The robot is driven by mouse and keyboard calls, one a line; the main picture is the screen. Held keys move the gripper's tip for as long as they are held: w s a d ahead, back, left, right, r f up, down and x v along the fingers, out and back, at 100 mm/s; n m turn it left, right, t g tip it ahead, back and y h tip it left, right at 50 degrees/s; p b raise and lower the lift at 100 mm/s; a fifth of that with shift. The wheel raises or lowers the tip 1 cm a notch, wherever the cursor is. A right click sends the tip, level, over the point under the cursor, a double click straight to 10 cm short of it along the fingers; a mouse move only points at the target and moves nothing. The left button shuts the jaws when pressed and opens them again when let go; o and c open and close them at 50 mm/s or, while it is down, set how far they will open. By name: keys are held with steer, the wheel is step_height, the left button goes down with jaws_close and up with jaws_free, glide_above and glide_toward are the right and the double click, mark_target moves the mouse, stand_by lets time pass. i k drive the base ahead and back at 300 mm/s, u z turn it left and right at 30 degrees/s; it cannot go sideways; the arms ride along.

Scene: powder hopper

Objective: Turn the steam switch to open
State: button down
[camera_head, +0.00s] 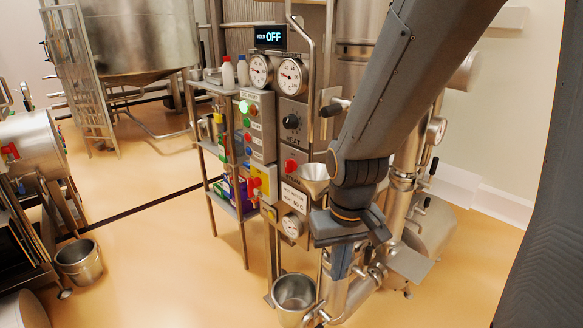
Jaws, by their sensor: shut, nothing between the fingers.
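The red steam switch (291,166) is on the steel control panel (292,146), below the black heat knob (291,121). The lettering under it is small and partly unclear. I cannot tell its exact position from its handle. My gripper (338,274) is shut and empty. It points down at the lower right of the panel, below and to the right of the steam switch and apart from it. The switch is not hidden by my arm.
A steel funnel (315,179) sticks out right of the switch, close to my arm. Two gauges (291,77) and a display (270,38) reading OFF are above. A button box (257,125) is at left. A steel bucket (294,293) stands below. Pipes crowd the right.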

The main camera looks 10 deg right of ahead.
mark_target(290, 164)
steer(key=z, duration=2.4)
steer(key=k, duration=0.75)
steer(key=u, duration=1.1)
steer(key=i, duration=0.5)
steer(key=u, duration=0.05)
